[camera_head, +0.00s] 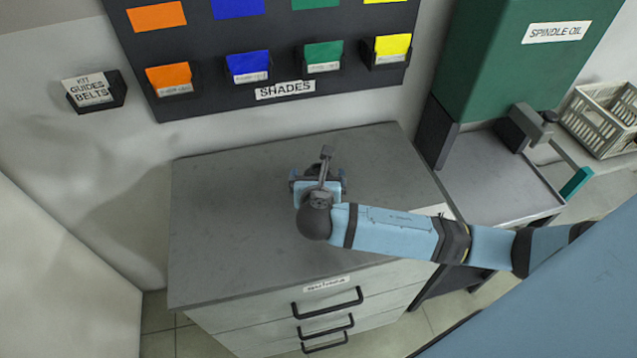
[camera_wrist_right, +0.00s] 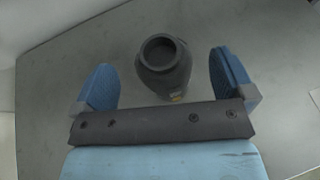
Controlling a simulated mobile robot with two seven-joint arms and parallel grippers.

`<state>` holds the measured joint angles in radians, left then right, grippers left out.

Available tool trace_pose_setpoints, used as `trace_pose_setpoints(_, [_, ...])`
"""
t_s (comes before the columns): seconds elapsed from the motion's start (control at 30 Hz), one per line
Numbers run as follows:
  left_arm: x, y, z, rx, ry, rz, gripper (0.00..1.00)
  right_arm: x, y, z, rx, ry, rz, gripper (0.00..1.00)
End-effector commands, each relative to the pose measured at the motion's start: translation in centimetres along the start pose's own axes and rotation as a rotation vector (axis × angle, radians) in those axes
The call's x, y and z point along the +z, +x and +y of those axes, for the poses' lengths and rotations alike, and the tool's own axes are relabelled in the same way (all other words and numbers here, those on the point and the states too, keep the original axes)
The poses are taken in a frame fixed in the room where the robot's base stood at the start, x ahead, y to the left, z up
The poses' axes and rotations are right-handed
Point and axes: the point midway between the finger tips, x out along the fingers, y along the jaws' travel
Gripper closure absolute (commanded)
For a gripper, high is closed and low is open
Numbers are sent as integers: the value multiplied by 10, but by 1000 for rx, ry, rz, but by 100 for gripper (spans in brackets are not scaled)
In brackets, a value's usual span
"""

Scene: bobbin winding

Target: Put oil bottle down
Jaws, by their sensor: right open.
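The oil bottle, a dark grey container with a round open mouth (camera_wrist_right: 165,62), stands upright on the grey cabinet top in the right wrist view. My right gripper (camera_wrist_right: 170,85) is open, with one blue finger on each side of the bottle and a visible gap to both. In the head view my right gripper (camera_head: 318,184) is over the middle of the cabinet top (camera_head: 230,235), and my wrist hides most of the bottle. My left gripper is not in view.
A dark board with coloured card holders, labelled SHADES (camera_head: 285,90), is on the wall behind. A green SPINDLE OIL unit (camera_head: 520,65) with a metal tray stands at the right, beside a pale crate (camera_head: 605,118). The cabinet top's left side is clear.

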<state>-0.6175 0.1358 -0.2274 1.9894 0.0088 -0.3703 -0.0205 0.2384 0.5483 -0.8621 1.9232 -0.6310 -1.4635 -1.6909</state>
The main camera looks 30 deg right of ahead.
Motion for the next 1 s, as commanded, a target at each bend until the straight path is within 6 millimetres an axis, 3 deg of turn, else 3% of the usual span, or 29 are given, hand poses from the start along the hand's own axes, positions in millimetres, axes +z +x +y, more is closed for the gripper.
trace_pose_setpoints(0.2, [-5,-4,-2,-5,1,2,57,0,30,-1,-1,-1,0,0])
trace_pose_setpoints(0.5, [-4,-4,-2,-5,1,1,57,-1,35,-2,-1,-1,1,2])
trace_pose_setpoints(0.87, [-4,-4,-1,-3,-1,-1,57,0,34,-1,0,0,-1,85])
trace_pose_setpoints(1.0, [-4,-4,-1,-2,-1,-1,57,0,34,-1,0,0,0,85])
